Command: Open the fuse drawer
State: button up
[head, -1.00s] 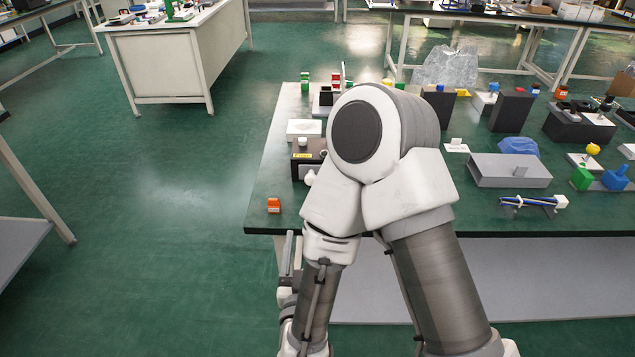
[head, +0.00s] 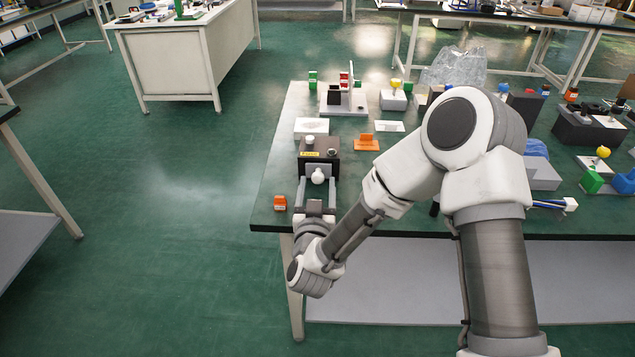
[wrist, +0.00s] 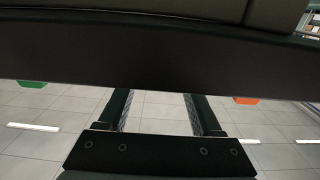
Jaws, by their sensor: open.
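The fuse drawer unit is a dark box (head: 320,160) with a small yellow label on it, near the left front edge of the green table in the head view. A round white knob (head: 318,176) stands out from its front. My gripper (head: 317,184) is open, with one finger on each side of the knob. I cannot tell whether either finger touches it. In the wrist view the two dark fingers (wrist: 163,100) are spread apart below a wide dark body (wrist: 160,65), which fills the top; the knob does not show there.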

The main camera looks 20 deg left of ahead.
jog(key=shift+x, duration=1.05)
grip_shut()
dwell(0.7)
